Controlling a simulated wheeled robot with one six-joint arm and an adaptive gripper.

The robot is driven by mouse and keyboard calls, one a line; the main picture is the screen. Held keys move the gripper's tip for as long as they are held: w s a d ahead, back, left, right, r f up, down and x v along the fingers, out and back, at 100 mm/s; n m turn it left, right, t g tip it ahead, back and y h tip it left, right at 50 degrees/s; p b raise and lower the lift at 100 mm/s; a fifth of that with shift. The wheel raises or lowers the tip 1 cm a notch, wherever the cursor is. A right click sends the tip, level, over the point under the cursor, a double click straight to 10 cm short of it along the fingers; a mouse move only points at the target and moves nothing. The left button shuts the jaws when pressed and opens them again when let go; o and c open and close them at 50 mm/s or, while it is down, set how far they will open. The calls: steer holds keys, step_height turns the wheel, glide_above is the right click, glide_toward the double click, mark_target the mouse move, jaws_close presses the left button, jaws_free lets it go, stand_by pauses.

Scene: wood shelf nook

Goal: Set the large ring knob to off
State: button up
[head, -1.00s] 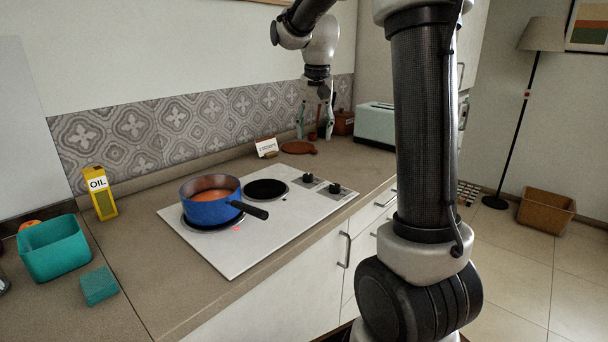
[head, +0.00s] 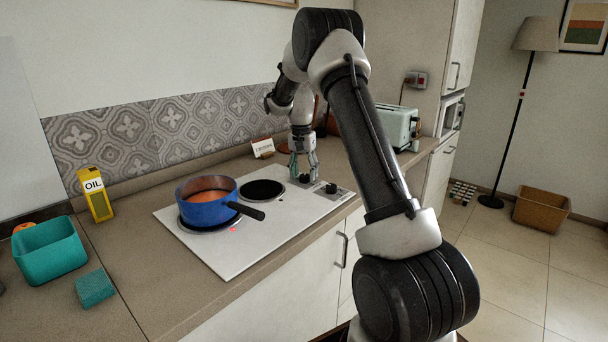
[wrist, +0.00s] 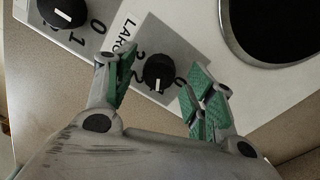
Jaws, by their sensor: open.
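The large ring knob (wrist: 160,72) is black with a white pointer, on a grey panel marked "LARG…", partly cut off from view. Its pointer faces down in the wrist view, between the 0 and the 2. In the head view it is the farther knob (head: 305,179) on the hob (head: 255,238). My gripper (wrist: 160,88) is open, with a green-padded finger on each side of this knob; contact is not visible. In the head view my gripper (head: 303,172) points down over it. A second knob (wrist: 62,12) is at the wrist view's upper left.
A blue pot (head: 208,208) with orange contents stands on the left ring, its handle pointing right. A red light (head: 233,229) glows beside it. The other ring (head: 262,190) is bare. A small sign (head: 263,147) and a toaster (head: 396,125) stand farther back.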

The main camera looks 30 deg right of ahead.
steer(key=shift+f, duration=0.35)
steer(key=c, duration=1)
steer(key=n, duration=0.6)
steer(key=shift+s, duration=0.1)
steer(key=n, duration=0.5)
steer(key=shift+n, duration=0.4)
